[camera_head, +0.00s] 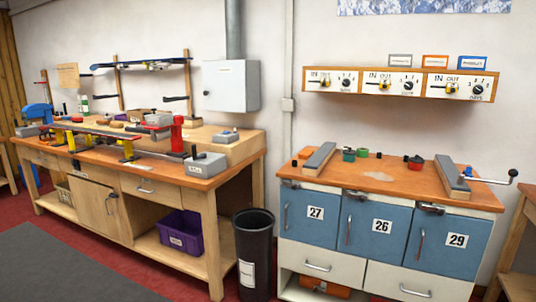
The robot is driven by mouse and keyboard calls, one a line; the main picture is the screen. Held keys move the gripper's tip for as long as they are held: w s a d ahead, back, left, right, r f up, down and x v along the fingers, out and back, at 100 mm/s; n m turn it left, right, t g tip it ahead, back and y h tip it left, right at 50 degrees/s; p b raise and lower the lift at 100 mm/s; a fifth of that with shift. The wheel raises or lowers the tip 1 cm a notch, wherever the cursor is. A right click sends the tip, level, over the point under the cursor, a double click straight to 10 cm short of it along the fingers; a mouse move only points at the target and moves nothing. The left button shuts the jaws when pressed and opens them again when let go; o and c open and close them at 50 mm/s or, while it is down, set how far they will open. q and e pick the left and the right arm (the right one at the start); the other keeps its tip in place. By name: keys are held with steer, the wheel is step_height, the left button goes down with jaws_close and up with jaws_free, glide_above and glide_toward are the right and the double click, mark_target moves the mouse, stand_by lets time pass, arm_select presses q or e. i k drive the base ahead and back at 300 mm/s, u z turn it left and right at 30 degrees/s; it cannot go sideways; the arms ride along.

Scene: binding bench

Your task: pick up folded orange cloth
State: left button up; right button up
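No folded orange cloth can be made out for certain. A small flat orange item (306,153) lies at the back left of the cabinet's orange-brown top (390,177), beside a long grey block (319,158). It is too small to tell whether it is cloth. Another orange item (326,286) sits in the low open compartment at the cabinet's bottom left, partly hidden by the frame. Neither of my grippers is in view.
A wooden workbench (150,185) with tools stands at the left, a purple bin (181,232) on its lower shelf. A black waste bin (254,250) stands between bench and cabinet. Blue doors (376,235) numbered 27, 26 and 29 are shut. Grey floor mat at lower left is clear.

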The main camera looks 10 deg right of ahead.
mark_target(306, 153)
steer(key=u, duration=0.2)
steer(key=i, duration=1.25)
steer(key=z, duration=0.2)
